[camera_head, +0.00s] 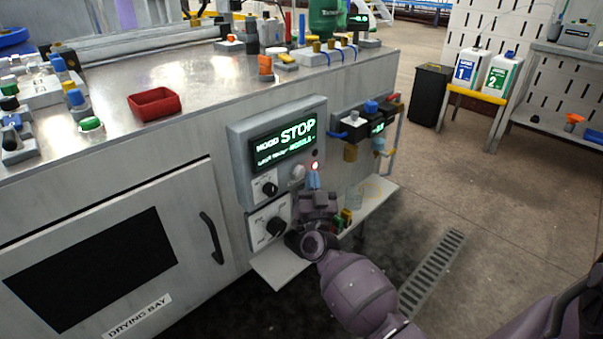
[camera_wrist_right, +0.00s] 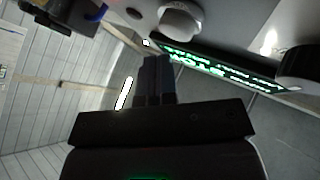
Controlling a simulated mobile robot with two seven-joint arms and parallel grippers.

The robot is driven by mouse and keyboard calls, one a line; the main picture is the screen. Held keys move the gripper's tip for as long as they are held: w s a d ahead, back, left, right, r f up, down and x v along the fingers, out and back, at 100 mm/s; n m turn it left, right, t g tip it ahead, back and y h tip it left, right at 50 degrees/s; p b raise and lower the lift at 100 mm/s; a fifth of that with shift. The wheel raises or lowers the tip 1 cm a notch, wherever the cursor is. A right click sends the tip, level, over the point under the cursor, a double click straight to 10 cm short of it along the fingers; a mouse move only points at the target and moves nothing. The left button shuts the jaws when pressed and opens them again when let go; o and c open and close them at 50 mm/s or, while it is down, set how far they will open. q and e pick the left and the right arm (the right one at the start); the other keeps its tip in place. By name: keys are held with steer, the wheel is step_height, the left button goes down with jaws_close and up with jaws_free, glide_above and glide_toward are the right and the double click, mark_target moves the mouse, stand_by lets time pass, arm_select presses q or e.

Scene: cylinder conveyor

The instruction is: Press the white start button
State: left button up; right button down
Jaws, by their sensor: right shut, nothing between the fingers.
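The grey control panel (camera_head: 240,133) is on the front of the metal bench, with a display (camera_head: 284,144) that reads STOP in green. A round white button (camera_head: 298,172) sits below the display's right end. It also shows as a pale, rounded cap in the right wrist view (camera_wrist_right: 180,20). My right gripper (camera_head: 314,180) is shut and empty. Its fingertips point at the panel, just right of the white button in the head view. In the wrist view the fingers (camera_wrist_right: 155,75) end short of the button, apart from it. My left gripper is out of view.
Black knobs (camera_head: 270,189) are left of my gripper. A small shelf (camera_head: 283,263) juts out below. A valve block (camera_head: 362,128) is to the right. The floor at the right is open.

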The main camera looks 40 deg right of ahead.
steer(key=shift+w, duration=0.1)
stand_by(0.6)
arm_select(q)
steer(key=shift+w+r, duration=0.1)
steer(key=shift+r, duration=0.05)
arm_select(e)
steer(key=shift+w, duration=0.3)
steer(key=shift+w, duration=0.45)
stand_by(0.7)
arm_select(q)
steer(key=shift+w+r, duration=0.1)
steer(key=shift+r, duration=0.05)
arm_select(e)
steer(key=shift+s+r, duration=0.1)
steer(key=shift+s, duration=0.05)
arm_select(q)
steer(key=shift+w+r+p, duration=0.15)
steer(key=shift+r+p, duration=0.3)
arm_select(e)
steer(key=shift+s, duration=0.7)
